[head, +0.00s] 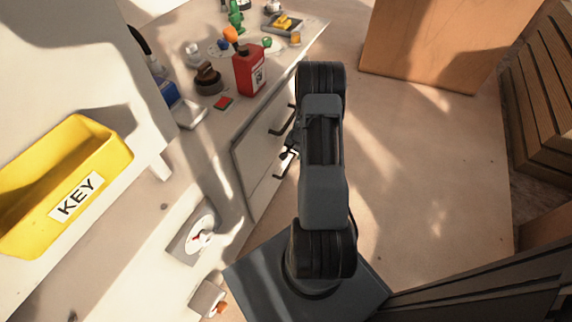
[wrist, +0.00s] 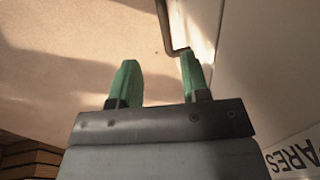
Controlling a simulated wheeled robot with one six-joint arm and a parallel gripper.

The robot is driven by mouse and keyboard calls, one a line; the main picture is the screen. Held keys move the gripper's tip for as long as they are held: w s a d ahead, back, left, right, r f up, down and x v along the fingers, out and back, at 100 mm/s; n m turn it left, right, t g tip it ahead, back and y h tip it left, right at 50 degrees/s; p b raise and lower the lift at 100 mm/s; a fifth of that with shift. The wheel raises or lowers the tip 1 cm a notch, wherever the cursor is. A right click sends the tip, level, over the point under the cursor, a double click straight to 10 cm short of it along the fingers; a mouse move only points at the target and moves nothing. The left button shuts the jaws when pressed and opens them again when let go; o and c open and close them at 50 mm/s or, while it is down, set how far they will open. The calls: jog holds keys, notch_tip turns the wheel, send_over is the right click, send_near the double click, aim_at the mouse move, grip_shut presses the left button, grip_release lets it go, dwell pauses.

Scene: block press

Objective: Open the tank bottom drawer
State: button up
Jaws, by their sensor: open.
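A pale cabinet on the left in the head view has two drawer fronts. The bottom drawer (head: 261,191) looks shut. Its dark handle (head: 281,175) shows beside my arm. The upper drawer's handle (head: 276,130) is above it. My gripper (head: 290,151) is close to the cabinet front, mostly small and dark there. In the wrist view my gripper (wrist: 159,75) has its two green fingers apart with nothing between the tips. A bent handle bar (wrist: 168,28) lies just beyond them, its bend by the right fingertip. I cannot tell whether they touch, or which drawer it belongs to.
A red can (head: 250,72) and several small items stand on the cabinet top. A yellow KEY bin (head: 104,158) is at left. A wooden box (head: 420,50) stands at the back. Floor (head: 420,190) right of my arm is clear. Slatted wood (head: 545,90) is at far right.

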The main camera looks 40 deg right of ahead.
aim_at(288, 167)
jog(key=f+b, duration=0.1)
jog(key=f, duration=0.2)
jog(key=w+a+f+b, duration=0.1)
jog(key=f, duration=0.3)
jog(key=w+f+b, duration=0.1)
jog(key=f, duration=0.3)
jog(key=shift+a+f+b, duration=0.15)
jog(key=shift+a+b, duration=0.2)
jog(key=shift+c, duration=0.3)
grip_shut()
